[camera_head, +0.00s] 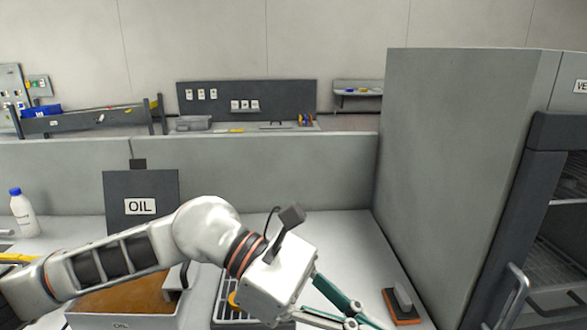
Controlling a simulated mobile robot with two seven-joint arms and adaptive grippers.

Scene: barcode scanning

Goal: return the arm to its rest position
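My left arm comes in from the left and reaches across the front of the table (345,240). My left gripper (345,313) is at the bottom edge, right of the middle. Its grey and teal finger links point down and right, and the fingertips are cut off by the frame. I cannot tell whether it is open or holds anything. My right gripper is not in view.
A white bottle with a blue cap (24,214) stands at the far left. A grey and orange block (402,305) lies right of the gripper. A tall grey cabinet (450,150) bounds the right.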

